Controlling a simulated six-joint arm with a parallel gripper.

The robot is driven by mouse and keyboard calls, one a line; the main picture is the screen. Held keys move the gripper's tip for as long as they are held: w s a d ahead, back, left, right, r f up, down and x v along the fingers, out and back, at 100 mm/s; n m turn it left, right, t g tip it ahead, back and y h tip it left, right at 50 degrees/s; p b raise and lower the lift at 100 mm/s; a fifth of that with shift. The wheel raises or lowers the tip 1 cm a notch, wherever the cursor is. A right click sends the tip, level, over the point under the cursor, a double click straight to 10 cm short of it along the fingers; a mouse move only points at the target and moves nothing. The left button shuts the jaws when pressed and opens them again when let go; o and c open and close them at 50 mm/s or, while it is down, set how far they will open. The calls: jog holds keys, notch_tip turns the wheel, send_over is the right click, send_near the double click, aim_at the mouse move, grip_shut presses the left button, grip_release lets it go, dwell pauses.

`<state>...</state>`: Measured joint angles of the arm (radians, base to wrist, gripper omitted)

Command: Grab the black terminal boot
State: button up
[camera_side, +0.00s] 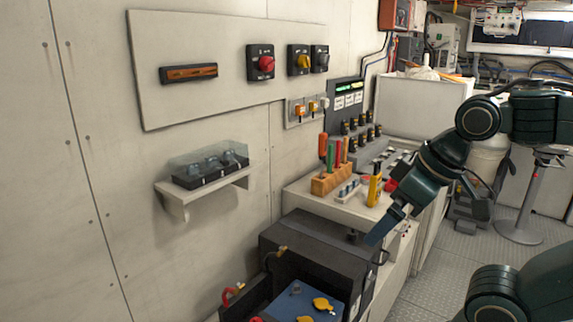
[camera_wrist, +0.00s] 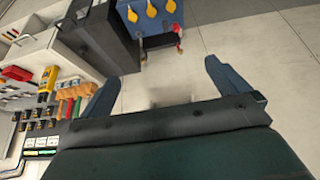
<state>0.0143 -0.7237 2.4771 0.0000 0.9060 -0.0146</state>
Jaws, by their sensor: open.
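A small black piece (camera_side: 352,236), which looks like the black terminal boot, stands on top of the dark grey box (camera_side: 300,240) in the side view. It is small, and I cannot make out its shape well. I cannot pick it out for sure in the wrist view. My gripper (camera_side: 374,236) is just right of it in the side view, its blue fingers pointing down and left. In the wrist view my gripper (camera_wrist: 160,78) is open, with only blurred pale floor or wall between the fingers. Whether a finger touches the box is unclear.
A blue battery (camera_side: 295,303) with yellow caps sits at the box's open front; it also shows in the wrist view (camera_wrist: 150,45). A wooden rack (camera_side: 325,185) of screwdrivers and a yellow tool (camera_side: 374,188) stand behind. A wall shelf (camera_side: 200,192) holds a clear-covered case.

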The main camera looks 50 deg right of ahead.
jog(key=shift+s+a+f, duration=0.15)
jog(key=shift+s+f, duration=0.05)
jog(key=shift+s, duration=0.15)
jog(key=c, duration=1)
jog(key=shift+o, duration=0.2)
jog(key=shift+w, duration=0.1)
